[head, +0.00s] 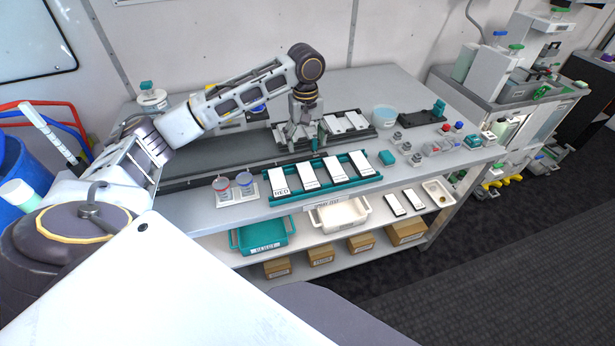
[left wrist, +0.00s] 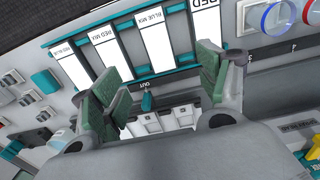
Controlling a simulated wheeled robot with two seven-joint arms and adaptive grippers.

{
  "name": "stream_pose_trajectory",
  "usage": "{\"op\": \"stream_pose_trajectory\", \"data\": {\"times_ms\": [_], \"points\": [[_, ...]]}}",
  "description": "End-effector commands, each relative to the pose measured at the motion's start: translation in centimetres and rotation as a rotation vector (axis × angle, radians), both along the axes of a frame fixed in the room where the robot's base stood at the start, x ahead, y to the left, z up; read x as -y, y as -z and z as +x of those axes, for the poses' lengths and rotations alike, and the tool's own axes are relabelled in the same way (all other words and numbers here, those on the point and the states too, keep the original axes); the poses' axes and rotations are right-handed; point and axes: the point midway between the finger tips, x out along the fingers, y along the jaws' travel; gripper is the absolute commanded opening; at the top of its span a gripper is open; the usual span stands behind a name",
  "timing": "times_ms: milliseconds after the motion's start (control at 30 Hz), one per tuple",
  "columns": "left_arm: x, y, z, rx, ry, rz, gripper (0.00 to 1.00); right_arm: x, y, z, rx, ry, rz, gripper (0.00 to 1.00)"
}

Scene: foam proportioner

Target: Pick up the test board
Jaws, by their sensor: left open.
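Several white boards stand in a teal rack (head: 352,184) at the bench's front. The board labelled RED (head: 280,182) is at its left end; it also shows at the top of the left wrist view (left wrist: 207,18). Its neighbours are labelled BLUE MIX (left wrist: 152,38) and RED MIX (left wrist: 110,45). More white panels (head: 345,122) lie on a dark holder behind the rack. I cannot tell which is the test board. My left gripper (head: 299,138) is open and empty, pointing down just behind the rack. Its two green-padded fingers (left wrist: 160,85) are apart, with white pieces visible between them. My right gripper is not in view.
Two cups (head: 233,185) stand left of the rack; a teal block (head: 387,157) and small fittings stand right. A blue bowl (head: 384,116) is behind.

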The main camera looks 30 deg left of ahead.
Motion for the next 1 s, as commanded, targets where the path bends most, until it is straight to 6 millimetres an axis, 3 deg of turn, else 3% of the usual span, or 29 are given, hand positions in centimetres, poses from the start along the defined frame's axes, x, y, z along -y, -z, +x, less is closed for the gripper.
{"op": "stream_pose_trajectory", "data": {"times_ms": [233, 700, 1000], "points": [[0.0, 1.0, 0.0, -0.001, 0.0, 0.001, 0.75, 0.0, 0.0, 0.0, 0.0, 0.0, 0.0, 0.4], [0.0, 6.9, 0.0, -0.002, 0.001, 0.001, 0.75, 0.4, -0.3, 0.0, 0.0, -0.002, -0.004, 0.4], [0.0, 8.6, 0.0, 0.001, 0.002, -0.001, 0.75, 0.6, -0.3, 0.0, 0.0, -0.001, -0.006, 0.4]]}}
